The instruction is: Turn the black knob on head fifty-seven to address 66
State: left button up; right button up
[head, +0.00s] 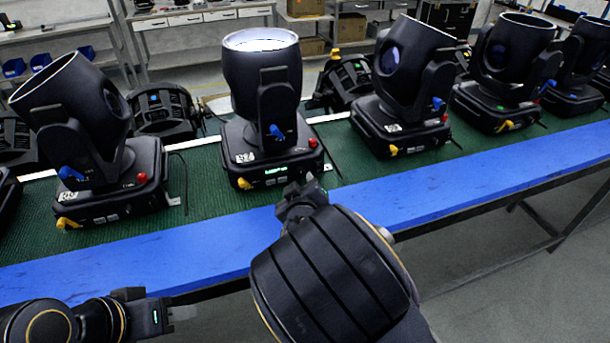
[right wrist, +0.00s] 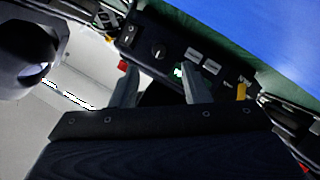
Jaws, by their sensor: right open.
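Head fifty-seven appears to be the centre moving head (head: 262,90), upright on its black base; its small label is hard to read. Its lit green display (head: 276,171) is too small to read in the head view and mostly covered by a finger in the right wrist view. The black knob (right wrist: 157,50) with a white mark shows on its panel in the right wrist view. My right gripper (right wrist: 160,76) is open and empty at this panel, the knob lying between and just beyond its fingertips. My left gripper (head: 160,315) is low at the left, its jaw opening unclear.
Other moving heads stand along the green mat, one at left (head: 80,130) and several at right (head: 405,90). On the panel are a rocker switch (right wrist: 128,33), white buttons (right wrist: 203,60) and a yellow lever (right wrist: 241,91). The blue bench edge (head: 440,210) is clear.

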aim_at(300, 174)
jog(key=x, duration=0.5)
jog(key=shift+w+f+p, duration=0.1)
jog(key=shift+f+p, duration=0.05)
jog(key=shift+p, duration=0.2)
grip_shut()
